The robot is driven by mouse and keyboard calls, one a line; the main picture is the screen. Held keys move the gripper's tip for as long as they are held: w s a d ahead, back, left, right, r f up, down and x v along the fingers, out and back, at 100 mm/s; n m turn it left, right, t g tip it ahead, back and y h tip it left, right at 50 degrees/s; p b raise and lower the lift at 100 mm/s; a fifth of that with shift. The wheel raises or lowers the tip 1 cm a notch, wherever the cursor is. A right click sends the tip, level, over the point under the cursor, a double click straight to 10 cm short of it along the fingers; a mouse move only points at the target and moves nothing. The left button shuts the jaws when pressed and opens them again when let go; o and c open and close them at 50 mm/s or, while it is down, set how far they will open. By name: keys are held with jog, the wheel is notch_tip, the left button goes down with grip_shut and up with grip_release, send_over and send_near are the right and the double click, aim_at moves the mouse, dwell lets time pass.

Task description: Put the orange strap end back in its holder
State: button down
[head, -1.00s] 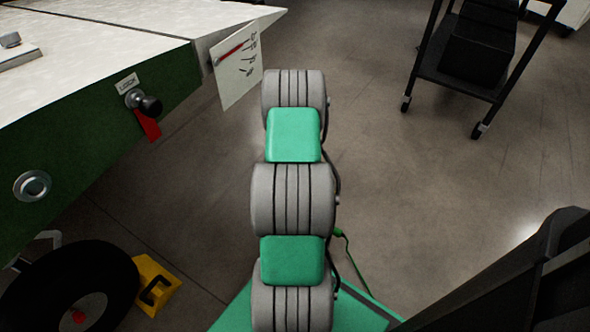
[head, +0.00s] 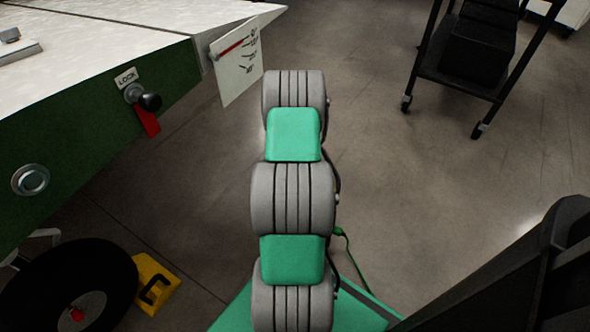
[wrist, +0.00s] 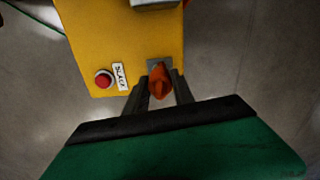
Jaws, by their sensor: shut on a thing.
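In the wrist view, my gripper (wrist: 160,79) has one dark finger on each side of the orange strap end (wrist: 160,86) and is shut on it. The orange piece is in front of a small grey fitting (wrist: 154,64), which looks like the holder, on the lower edge of a yellow box (wrist: 117,37). Whether the orange piece is inside the fitting or only in front of it, I cannot tell. My gripper and the strap end do not show in the head view.
A red button (wrist: 103,79) with a label is left of the fitting. In the head view, a white-topped green structure (head: 95,120) with a black knob (head: 150,101) is at left, above a black wheel (head: 75,285) and yellow chock (head: 155,283). A black cart (head: 475,60) stands back right.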

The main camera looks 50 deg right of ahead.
jog(key=shift+s+a+f, duration=0.15)
jog(key=shift+f, duration=0.35)
jog(key=c, duration=1.3)
grip_release()
jog(key=shift+f, duration=0.1)
jog(key=shift+o, duration=0.9)
jog(key=shift+f, duration=0.1)
jog(key=shift+o, duration=1.4)
notch_tip(320, 180, up, 5)
jog(key=p, duration=0.3)
jog(key=shift+f, duration=0.2)
jog(key=shift+r+p, duration=1.1)
jog(key=shift+r, duration=0.5)
